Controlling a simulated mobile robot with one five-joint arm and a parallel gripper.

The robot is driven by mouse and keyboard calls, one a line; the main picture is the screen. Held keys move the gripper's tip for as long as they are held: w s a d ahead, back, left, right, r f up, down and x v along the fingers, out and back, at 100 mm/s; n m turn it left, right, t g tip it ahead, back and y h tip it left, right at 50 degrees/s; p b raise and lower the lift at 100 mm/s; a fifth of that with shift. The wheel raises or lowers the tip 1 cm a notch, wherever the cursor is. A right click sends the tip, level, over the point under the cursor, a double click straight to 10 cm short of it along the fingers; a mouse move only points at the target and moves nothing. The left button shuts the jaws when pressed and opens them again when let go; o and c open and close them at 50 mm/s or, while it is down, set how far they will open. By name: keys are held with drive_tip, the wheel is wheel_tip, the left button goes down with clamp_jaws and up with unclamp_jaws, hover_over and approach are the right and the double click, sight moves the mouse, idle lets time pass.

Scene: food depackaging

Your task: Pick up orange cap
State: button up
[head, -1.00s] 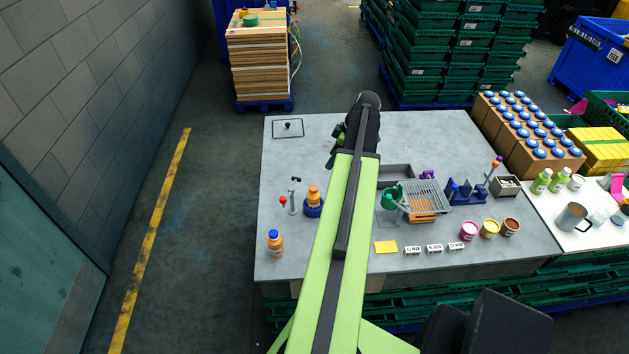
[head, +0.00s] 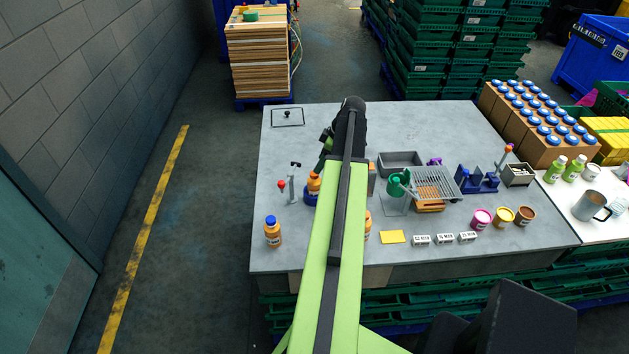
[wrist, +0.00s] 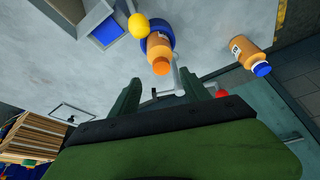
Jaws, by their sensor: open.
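An orange bottle with an orange cap (wrist: 161,67) stands in a blue ring holder (wrist: 168,31). In the head view the bottle (head: 314,185) is partly hidden by my arm, left of it. In the wrist view the orange cap lies beyond my gripper (wrist: 162,95), roughly in line with the space between its two green fingers. My gripper is open and empty, apart from the cap. In the head view my gripper (head: 325,145) shows only in part, beyond the bottle.
A small stand with a red ball (head: 281,184) is left of the bottle. A blue-capped orange bottle (head: 272,232) stands at the table's left edge. A green-handled device with a wire rack (head: 436,184) is to the right. The table's back middle is clear.

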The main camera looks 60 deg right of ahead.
sight(314, 175)
drive_tip(key=b+x, duration=0.5)
drive_tip(key=shift+a+f, duration=0.2)
drive_tip(key=shift+r, duration=0.2)
clamp_jaws()
